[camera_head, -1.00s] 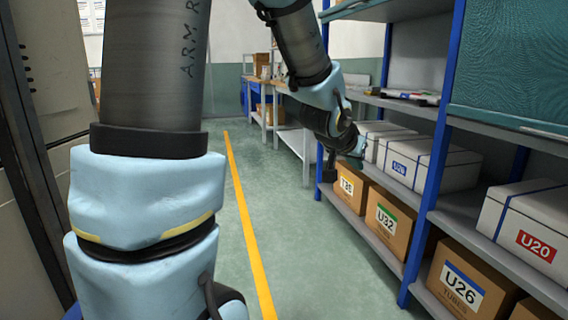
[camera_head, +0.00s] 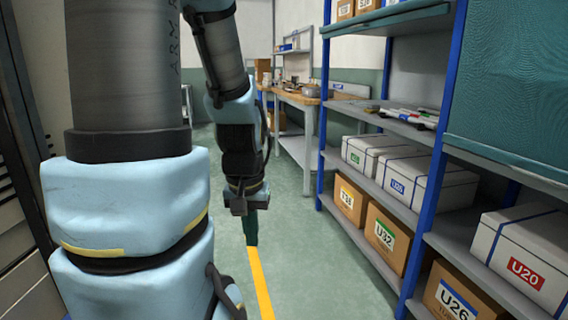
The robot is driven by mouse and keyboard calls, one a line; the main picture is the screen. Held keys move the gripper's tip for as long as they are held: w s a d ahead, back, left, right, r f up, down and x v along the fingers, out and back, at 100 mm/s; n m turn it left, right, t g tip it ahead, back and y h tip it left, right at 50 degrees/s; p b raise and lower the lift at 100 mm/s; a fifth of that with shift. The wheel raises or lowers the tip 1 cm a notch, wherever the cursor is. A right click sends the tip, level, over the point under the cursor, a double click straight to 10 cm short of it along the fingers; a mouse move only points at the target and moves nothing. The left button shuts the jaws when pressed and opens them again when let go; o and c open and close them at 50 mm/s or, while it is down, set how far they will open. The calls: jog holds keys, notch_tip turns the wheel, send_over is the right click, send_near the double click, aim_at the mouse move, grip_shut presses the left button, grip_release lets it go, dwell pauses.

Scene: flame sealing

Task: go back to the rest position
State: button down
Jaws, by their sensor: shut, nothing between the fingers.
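My gripper (camera_head: 251,238) hangs at the end of my arm near the middle of the picture. Its dark teal fingers point down and look closed together, with nothing seen between them. It hangs in front of the yellow floor line (camera_head: 261,285), over the aisle. It is apart from the shelf rack on the right. My arm's large near links fill the left side.
A blue-posted shelf rack (camera_head: 433,200) stands on the right with white boxes (camera_head: 447,188), cardboard boxes (camera_head: 387,236) and marker-like items (camera_head: 410,117). A workbench (camera_head: 300,98) stands farther back. A grey cabinet edge is at far left. The green floor (camera_head: 310,260) between is clear.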

notch_tip(320, 180, up, 15)
jog(key=p, duration=1.2)
jog(key=shift+f, duration=0.1)
